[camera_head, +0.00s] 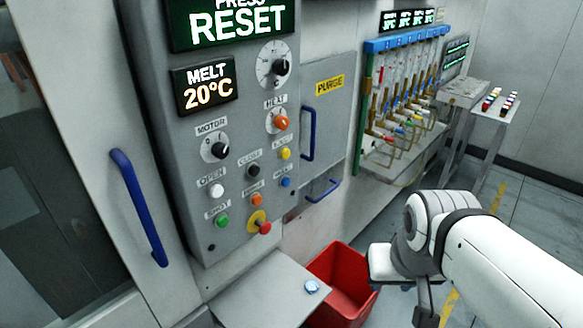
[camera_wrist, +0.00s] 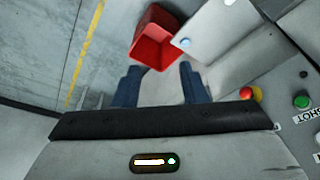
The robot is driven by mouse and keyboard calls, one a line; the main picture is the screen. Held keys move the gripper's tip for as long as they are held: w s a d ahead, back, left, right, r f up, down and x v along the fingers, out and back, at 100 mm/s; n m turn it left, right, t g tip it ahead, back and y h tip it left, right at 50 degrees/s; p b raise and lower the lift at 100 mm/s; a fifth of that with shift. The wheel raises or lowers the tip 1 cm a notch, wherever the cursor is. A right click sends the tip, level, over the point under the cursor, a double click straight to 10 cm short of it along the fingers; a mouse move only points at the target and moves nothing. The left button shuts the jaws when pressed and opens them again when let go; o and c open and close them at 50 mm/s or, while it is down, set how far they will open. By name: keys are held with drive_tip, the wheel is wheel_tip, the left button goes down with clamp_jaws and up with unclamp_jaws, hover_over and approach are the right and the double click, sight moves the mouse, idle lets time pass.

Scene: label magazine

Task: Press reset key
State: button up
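The grey control panel (camera_head: 235,130) stands upright left of centre in the head view. Its top display (camera_head: 236,20) reads "PRESS RESET". Its lower keys include a blue key (camera_head: 286,182), an orange key (camera_head: 256,200), a yellow key (camera_head: 285,153), a white key (camera_head: 216,190) and a green key (camera_head: 222,221). The small labels over the blue and orange keys are too blurred to read surely, so I cannot tell which is reset. My gripper (camera_wrist: 160,80) is open and empty, fingers apart. It is right of and away from the panel; the wrist view shows only the panel's lower edge.
A red emergency stop (camera_head: 264,227) on a yellow base sticks out at the panel's bottom. A red bin (camera_head: 345,283) and a metal shelf (camera_head: 262,291) with a pale blue piece (camera_head: 312,286) sit below. Blue handles (camera_head: 138,207) project from doors.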

clamp_jaws()
idle(1.4)
